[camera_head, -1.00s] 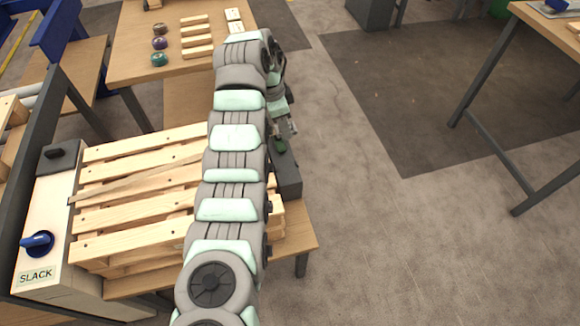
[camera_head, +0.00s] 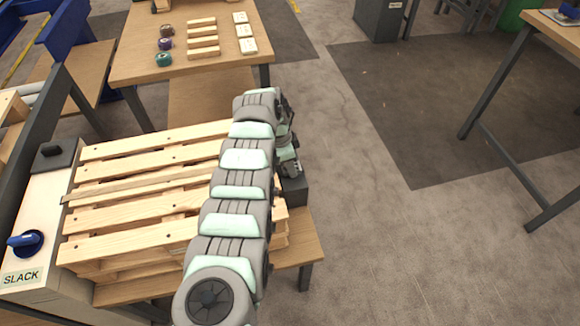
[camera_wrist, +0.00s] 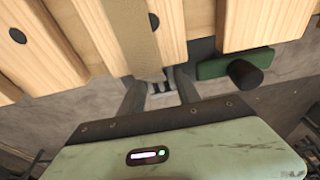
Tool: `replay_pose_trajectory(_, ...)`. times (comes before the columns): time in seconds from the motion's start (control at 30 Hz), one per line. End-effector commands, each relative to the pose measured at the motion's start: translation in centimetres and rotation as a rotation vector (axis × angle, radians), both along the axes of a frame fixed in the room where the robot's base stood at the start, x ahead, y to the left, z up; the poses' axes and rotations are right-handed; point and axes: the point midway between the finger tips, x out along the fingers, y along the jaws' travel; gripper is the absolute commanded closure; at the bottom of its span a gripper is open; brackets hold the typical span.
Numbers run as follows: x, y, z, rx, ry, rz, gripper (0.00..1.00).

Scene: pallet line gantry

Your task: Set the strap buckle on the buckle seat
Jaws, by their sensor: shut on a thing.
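My gripper (camera_wrist: 160,84) is shut on the strap buckle (camera_wrist: 159,92), a small grey piece mostly hidden between the fingers. A tan strap (camera_wrist: 138,30) runs from the buckle along the wooden pallet in the wrist view. In the head view, the strap (camera_head: 130,187) crosses the pallet top, and my gripper (camera_head: 289,164) is beyond the pallet's right edge, above a dark block (camera_head: 294,190). A green piece with a black knob (camera_wrist: 248,72) lies right of the gripper in the wrist view. I cannot make out the buckle seat clearly.
The pallet (camera_head: 125,242) rests on a wooden bench (camera_head: 305,240). A box labelled SLACK (camera_head: 45,215) with a blue knob (camera_head: 25,242) stands at its left. A farther table (camera_head: 130,60) holds tape rolls and wooden pieces.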

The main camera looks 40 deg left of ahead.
Motion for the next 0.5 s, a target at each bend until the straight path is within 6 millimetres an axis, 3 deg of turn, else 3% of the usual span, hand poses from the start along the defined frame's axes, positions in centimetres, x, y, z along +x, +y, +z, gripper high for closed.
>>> replay_pose_trajectory(0.5, 0.08, 0.0, -0.96, 0.001, -0.002, -0.001, 1.0)
